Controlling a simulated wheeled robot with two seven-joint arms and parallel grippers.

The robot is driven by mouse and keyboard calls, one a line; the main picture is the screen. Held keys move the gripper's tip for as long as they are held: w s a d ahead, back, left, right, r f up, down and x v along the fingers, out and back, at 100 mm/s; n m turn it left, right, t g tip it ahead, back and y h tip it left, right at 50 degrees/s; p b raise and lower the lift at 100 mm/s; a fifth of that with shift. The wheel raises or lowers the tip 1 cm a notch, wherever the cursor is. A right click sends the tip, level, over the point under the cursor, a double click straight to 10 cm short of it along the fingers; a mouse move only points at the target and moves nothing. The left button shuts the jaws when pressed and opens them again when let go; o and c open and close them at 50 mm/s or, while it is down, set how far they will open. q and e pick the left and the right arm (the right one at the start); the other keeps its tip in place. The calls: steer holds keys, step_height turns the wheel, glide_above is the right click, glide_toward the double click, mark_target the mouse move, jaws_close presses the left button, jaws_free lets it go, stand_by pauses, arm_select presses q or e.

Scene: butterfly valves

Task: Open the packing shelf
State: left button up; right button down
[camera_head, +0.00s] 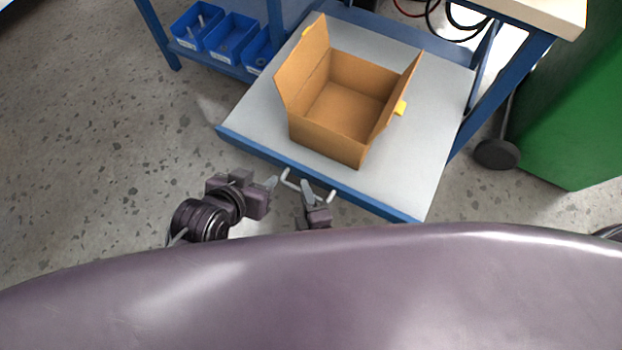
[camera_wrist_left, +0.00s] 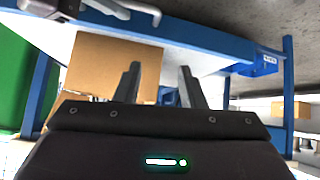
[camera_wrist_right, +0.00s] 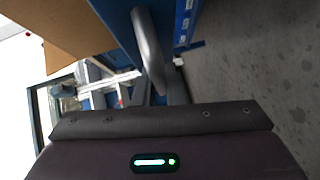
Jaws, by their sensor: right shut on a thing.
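The packing shelf (camera_head: 240,125) is a pale board with a blue front edge, pulled forward under the table. A silver handle (camera_head: 330,197) is fixed to its front edge. My right gripper (camera_head: 306,186) is shut on this handle; the handle's grey bar (camera_wrist_right: 150,50) runs down to the fingers in the right wrist view. My left gripper (camera_head: 272,183) is just left of the handle, apart from it. Its two fingers stand apart and empty in the left wrist view (camera_wrist_left: 160,85), where the handle (camera_wrist_left: 135,10) shows at the top edge.
An open cardboard box (camera_head: 330,125) stands on the shelf, with a yellow piece (camera_head: 401,107) at its right flap. Blue bins (camera_head: 232,38) are at the back left. The floor at left is clear.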

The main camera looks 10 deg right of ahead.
arm_select(q)
steer(key=shift+s+a+f+g+y, duration=0.15)
steer(key=shift+s+f+g, duration=0.2)
steer(key=shift+s+f, duration=0.2)
steer(key=shift+s+a+f+g+y, duration=0.1)
steer(key=shift+s+f+g+y, duration=0.05)
steer(key=shift+s+f+g, duration=0.35)
arm_select(e)
steer(key=shift+s+a, duration=0.35)
steer(key=shift+s, duration=0.15)
arm_select(q)
steer(key=shift+r, duration=0.1)
arm_select(e)
steer(key=c, duration=1.5)
jaws_free()
